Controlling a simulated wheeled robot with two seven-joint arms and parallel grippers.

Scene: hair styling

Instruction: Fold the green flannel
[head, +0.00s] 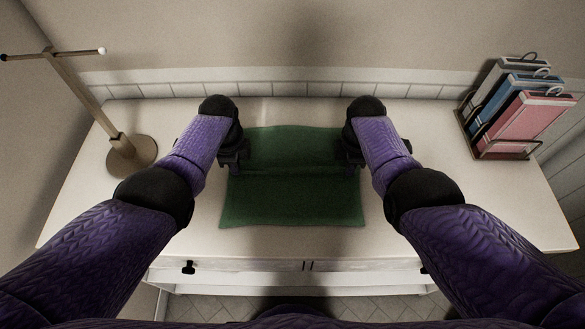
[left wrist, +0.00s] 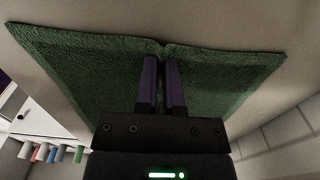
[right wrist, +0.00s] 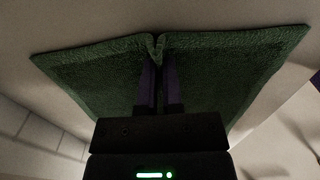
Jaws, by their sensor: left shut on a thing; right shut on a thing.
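The green flannel (head: 292,203) lies spread on the white counter, roughly rectangular, with a raised crease running across it between my two grippers. My left gripper (head: 240,168) is at the flannel's left edge, shut on the cloth; the left wrist view shows the edge pinched into a small fold between its fingers (left wrist: 161,62). My right gripper (head: 350,168) is at the right edge, also shut on the cloth; the right wrist view shows the pinched edge between its fingers (right wrist: 158,62). In the head view the fingertips are partly hidden by my wrists.
A wooden stand with a round base (head: 131,155) is at the counter's left. A rack holding pink (head: 522,127) and blue folders or packets stands at the back right. A tiled wall (head: 290,89) borders the back. The counter in front of the flannel (head: 290,243) is clear.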

